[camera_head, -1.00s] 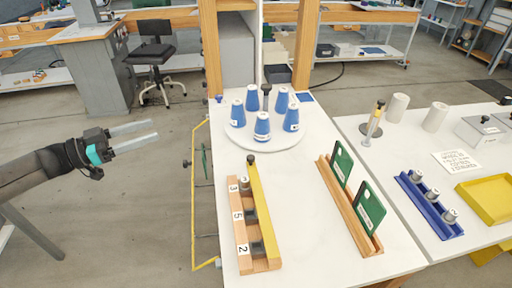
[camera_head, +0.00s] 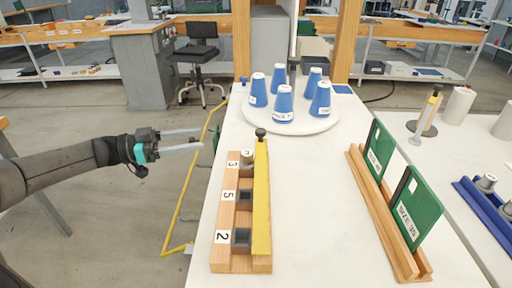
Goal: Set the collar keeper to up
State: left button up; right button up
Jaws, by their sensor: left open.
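A yellow bar (camera_head: 261,200) with a black knob (camera_head: 260,133) at its far end, which looks like the collar keeper, lies lengthwise along the right side of a wooden rack (camera_head: 222,259). The rack has slots labelled 3, 5 and 2. The slots labelled 5 (camera_head: 244,196) and 2 (camera_head: 241,238) look dark and square. My left gripper (camera_head: 201,140) is open and empty, its fingers pointing right, left of the rack's far end and apart from it. My right gripper is not in view.
Blue cones (camera_head: 284,104) stand on a round white turntable (camera_head: 330,122) behind the rack. Green plates (camera_head: 417,207) stand in a wooden holder (camera_head: 382,220) at right. The white tabletop (camera_head: 312,200) between is clear.

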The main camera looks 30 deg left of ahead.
pick_arm(q)
jog(key=b+x, duration=0.3)
jog(key=x, duration=1.2)
jog(key=shift+w+d+f, duration=0.1)
jog(key=shift+d+f, duration=0.05)
jog(key=shift+f, duration=0.05)
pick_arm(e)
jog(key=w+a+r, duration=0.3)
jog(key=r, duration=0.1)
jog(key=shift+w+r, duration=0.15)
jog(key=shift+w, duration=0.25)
pick_arm(q)
grip_shut()
